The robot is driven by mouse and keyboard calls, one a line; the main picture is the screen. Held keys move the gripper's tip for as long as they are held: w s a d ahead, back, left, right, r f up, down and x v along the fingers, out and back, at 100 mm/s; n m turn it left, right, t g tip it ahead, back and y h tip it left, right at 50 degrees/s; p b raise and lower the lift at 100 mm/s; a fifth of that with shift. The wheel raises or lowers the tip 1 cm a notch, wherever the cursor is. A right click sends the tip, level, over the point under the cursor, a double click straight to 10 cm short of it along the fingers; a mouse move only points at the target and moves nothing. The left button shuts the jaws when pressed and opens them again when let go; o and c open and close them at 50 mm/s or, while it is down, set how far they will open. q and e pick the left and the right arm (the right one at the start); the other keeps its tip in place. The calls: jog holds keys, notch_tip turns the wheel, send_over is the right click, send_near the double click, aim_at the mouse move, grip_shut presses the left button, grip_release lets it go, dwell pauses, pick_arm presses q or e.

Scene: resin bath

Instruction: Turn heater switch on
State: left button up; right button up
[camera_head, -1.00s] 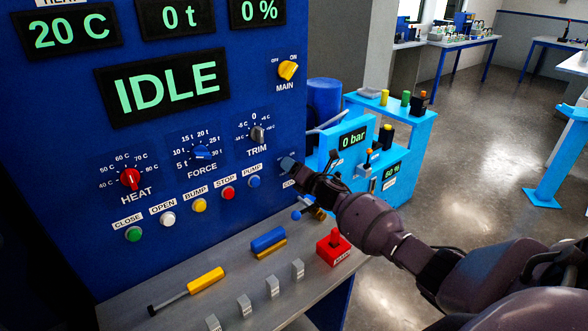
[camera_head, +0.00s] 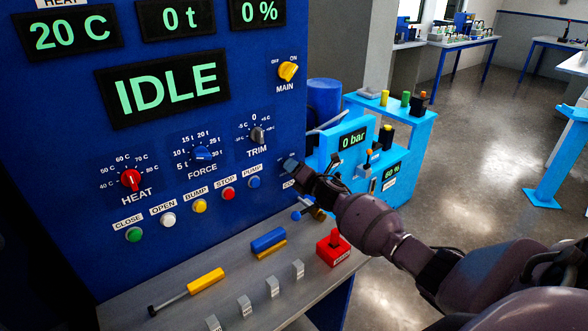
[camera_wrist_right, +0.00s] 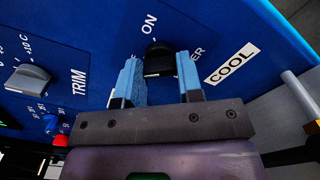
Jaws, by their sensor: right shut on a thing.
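The heater switch (camera_wrist_right: 158,59) is a black knob on the blue panel in the right wrist view. Its label is partly hidden, with only "ER" showing, and "ON" is printed above it. My right gripper (camera_wrist_right: 160,76) has its two blue fingers on either side of the knob and is shut on it. In the head view my right gripper (camera_head: 291,166) is at the lower right of the panel, and it hides the knob there. My left gripper is not in view.
The "COOL" label (camera_wrist_right: 231,62) is right of the switch, and the grey TRIM knob (camera_wrist_right: 28,79) is to the left. The PUMP button (camera_head: 254,182) is close by. A shelf below holds a red block (camera_head: 333,248) and several small grey blocks. The display reads IDLE.

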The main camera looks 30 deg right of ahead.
jog(key=shift+m+p, duration=1.85)
jog(key=shift+m, duration=6.35)
jog(key=o, duration=0.9)
jog(key=shift+o, duration=0.2)
jog(key=shift+s, duration=0.1)
jog(key=s, duration=1)
jog(key=shift+s+d, duration=0.35)
jog(key=shift+d, duration=0.1)
